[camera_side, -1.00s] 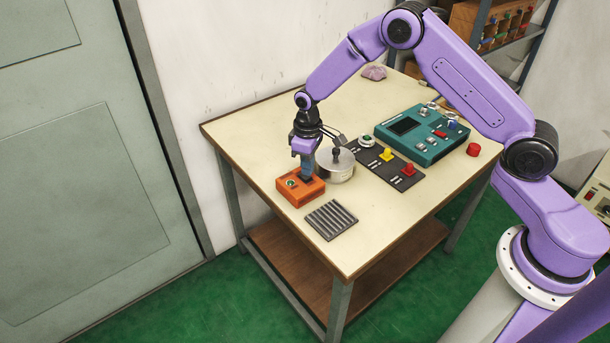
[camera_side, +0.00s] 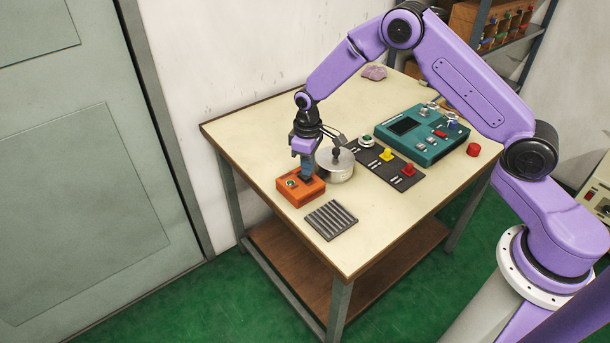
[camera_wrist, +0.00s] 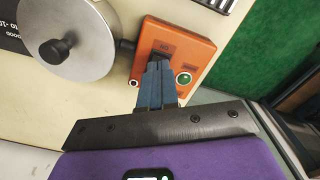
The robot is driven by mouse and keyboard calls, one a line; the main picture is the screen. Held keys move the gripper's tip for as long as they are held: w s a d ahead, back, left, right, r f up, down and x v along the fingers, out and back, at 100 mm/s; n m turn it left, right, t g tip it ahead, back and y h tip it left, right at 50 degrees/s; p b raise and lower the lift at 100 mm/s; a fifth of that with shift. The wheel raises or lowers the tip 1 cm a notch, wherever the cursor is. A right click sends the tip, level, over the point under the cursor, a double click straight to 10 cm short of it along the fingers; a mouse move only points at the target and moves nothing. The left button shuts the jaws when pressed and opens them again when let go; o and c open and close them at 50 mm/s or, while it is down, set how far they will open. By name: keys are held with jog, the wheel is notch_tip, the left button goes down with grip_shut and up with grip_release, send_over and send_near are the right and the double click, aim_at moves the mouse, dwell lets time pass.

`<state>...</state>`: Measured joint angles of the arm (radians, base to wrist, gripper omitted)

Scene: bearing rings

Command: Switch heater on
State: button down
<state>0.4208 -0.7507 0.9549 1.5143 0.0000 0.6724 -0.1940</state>
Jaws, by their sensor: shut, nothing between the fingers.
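The orange box (camera_side: 298,192), which looks like the heater control, sits near the table's left edge. It also shows in the wrist view (camera_wrist: 193,47). A round green light or button (camera_wrist: 184,78) is on its top face, beside a dark switch area (camera_wrist: 163,49). My gripper (camera_side: 305,177) is shut and empty, pointing down at the box's top. In the wrist view my fingertips (camera_wrist: 158,66) overlap the dark switch area and hide part of it. I cannot tell whether they touch it. The switch position is not clear.
A ribbed dark plate (camera_side: 331,220) lies in front. A black panel with coloured knobs (camera_side: 383,164) and a teal instrument (camera_side: 425,148) are further right. The table's back left is clear.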

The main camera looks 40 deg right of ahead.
aim_at(307, 178)
jog(key=shift+f, duration=0.95)
dwell(1.2)
jog(key=shift+r, duration=3.5)
